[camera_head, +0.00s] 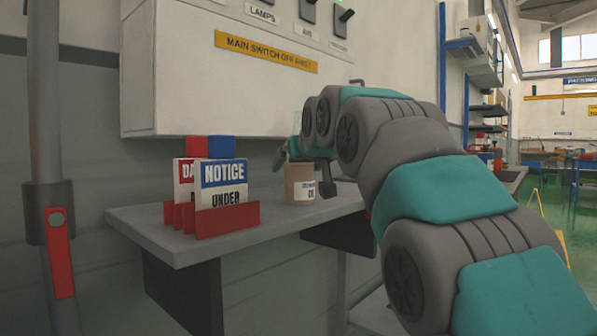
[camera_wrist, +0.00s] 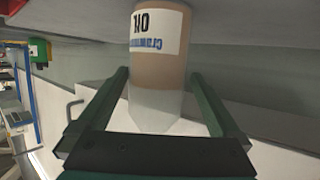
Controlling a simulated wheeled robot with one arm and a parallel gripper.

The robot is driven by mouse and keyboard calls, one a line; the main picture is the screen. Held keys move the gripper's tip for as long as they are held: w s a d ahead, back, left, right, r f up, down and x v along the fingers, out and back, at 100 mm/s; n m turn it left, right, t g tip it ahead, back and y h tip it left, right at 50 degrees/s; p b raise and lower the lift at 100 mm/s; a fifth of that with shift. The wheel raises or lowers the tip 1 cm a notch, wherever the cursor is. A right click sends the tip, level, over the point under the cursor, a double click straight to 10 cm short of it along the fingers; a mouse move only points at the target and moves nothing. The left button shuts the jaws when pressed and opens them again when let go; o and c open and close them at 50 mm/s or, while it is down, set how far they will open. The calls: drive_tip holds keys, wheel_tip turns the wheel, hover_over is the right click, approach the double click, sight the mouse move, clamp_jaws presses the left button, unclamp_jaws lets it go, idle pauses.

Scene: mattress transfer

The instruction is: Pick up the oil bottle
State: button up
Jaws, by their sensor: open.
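The oil bottle (camera_head: 300,183) is a tan cylinder with a white label, standing upright on the grey shelf (camera_head: 160,235). My gripper (camera_head: 306,172) is at the bottle in the head view, and my arm hides part of that area. In the wrist view, the bottle (camera_wrist: 158,55) appears upside down, with its label at the top and a pale, translucent tapering part below. My gripper (camera_wrist: 159,76) is open there, with one dark green finger on each side of the bottle. A gap shows beside the pale part; contact at the fingertips cannot be told.
A red rack (camera_head: 212,220) with NOTICE and DANGER signs stands left of the bottle. Red and blue blocks (camera_head: 211,147) show just behind the signs. A white switch panel (camera_head: 220,90) hangs on the wall above the shelf. The shelf's front left is bare.

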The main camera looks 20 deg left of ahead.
drive_tip(key=shift+x, duration=2.3)
drive_tip(key=shift+w+d, duration=0.1)
drive_tip(key=shift+c, duration=0.2)
clamp_jaws()
drive_tip(key=shift+r, duration=0.2)
